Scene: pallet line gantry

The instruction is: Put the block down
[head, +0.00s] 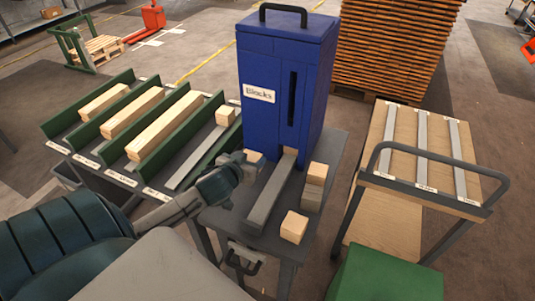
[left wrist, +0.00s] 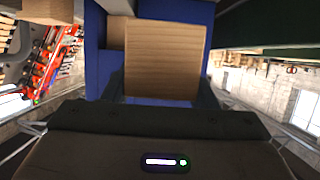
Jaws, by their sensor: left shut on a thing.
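My left gripper (head: 247,168) is shut on a pale wooden block (head: 254,156), just left of the blue dispenser labelled "Blocks" (head: 283,85). In the left wrist view the held block (left wrist: 165,60) fills the space between the fingers, with blue behind it. Its underside and its clearance from the table are hidden. Another block (head: 289,154) shows at the dispenser's outlet, above a grey chute (head: 270,197). One block (head: 317,173) sits on a grey piece at the right, and another (head: 294,227) lies on the dark table near its front. My right gripper is not in view.
A rack with green dividers (head: 165,130) at the left holds long timbers, with a small block (head: 225,115) in its right lane. A cart with grey strips (head: 430,150) and a rail stands at the right. A green box (head: 385,275) is at the front.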

